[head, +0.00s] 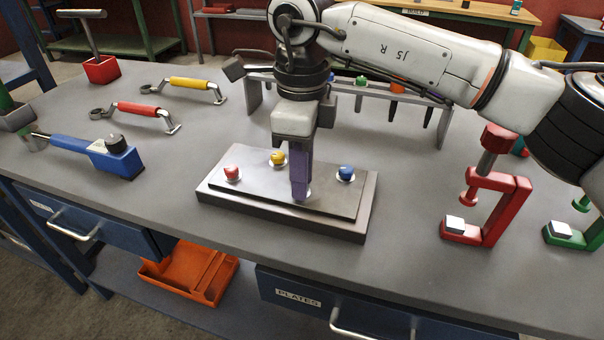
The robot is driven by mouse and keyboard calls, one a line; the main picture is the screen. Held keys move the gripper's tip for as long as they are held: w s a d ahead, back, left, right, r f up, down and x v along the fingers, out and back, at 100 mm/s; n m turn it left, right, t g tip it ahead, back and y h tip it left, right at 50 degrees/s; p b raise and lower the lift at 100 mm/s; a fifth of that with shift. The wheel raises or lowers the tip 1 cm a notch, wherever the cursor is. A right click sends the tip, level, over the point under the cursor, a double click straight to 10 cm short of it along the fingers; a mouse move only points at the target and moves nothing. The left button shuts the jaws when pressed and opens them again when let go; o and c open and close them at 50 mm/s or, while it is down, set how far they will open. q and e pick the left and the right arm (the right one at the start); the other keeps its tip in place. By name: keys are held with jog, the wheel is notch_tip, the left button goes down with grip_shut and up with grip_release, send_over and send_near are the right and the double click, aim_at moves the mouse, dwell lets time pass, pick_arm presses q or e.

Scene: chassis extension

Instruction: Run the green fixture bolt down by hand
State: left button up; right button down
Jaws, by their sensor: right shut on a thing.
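A dark fixture plate (240,194) lies on the workbench. Red (232,173), yellow (278,158) and blue (346,173) bolt heads stand on it, each over a pale round seat. My right gripper (300,190) points straight down at the plate's front spot, its purple fingers shut. A pale rim shows at the fingertips. No green bolt head shows on the plate; the fingers hide what they hold, which fits the green bolt by its place. How deep it sits cannot be seen. My left gripper is not in view.
A tool rack (445,112) stands behind my right arm. A red clamp (500,205) and a green clamp (590,235) stand at right. Red-handled (140,109) and yellow-handled (190,84) wrenches and a blue tool (115,158) lie at left. The bench front is clear.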

jog(key=m, duration=0.4)
jog(key=shift+m+b, duration=0.3)
jog(key=shift+m, duration=1.9)
jog(key=shift+r, duration=0.1)
jog(key=c, duration=1.6)
grip_release()
notch_tip(320, 180, up, 10)
jog(key=shift+r, duration=0.1)
